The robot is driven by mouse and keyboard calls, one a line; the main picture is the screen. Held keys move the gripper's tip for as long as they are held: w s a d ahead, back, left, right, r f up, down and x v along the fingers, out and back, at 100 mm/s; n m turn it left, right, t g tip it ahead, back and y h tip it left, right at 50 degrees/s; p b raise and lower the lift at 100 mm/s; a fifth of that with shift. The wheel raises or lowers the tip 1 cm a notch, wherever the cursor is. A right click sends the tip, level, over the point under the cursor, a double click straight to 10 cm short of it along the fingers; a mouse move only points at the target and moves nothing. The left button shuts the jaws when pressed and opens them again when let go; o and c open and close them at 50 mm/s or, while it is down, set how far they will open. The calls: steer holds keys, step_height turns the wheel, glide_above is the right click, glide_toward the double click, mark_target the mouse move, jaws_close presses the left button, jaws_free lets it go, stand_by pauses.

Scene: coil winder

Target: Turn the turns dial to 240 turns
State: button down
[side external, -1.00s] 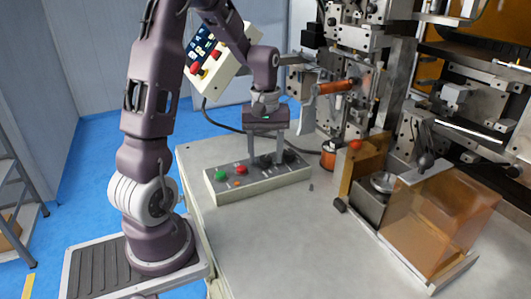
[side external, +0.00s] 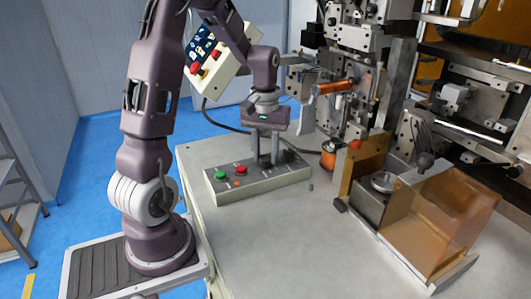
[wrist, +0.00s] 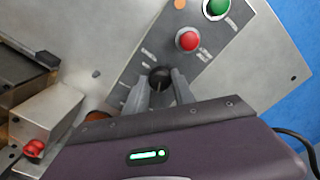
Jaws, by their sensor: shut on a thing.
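The turns dial (wrist: 159,77) is a small black knob on the grey sloped control box (side external: 225,193). In the wrist view it sits between the two fingertips of my gripper (wrist: 160,88), which is shut on it. In the side view my gripper (side external: 266,161) points straight down onto the box, to the right of the buttons. Small printed marks lie around the dial, but they are too small to read, so its setting cannot be told. The fingers hide part of the dial.
A green button (side external: 221,175), a red button (side external: 240,169) and an orange lamp (side external: 237,183) are on the same box. The winder with its copper coil (side external: 334,88) stands behind on the right. An amber guard (side external: 440,225) stands at the right.

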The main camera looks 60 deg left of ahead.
mark_target(265, 157)
steer(key=m, duration=0.5)
steer(key=shift+m, duration=0.3)
stand_by(0.4)
steer(key=c, duration=1.1)
jaws_free()
steer(key=shift+o, duration=0.2)
step_height(265, 157, up, 7)
steer(key=shift+r, duration=0.1)
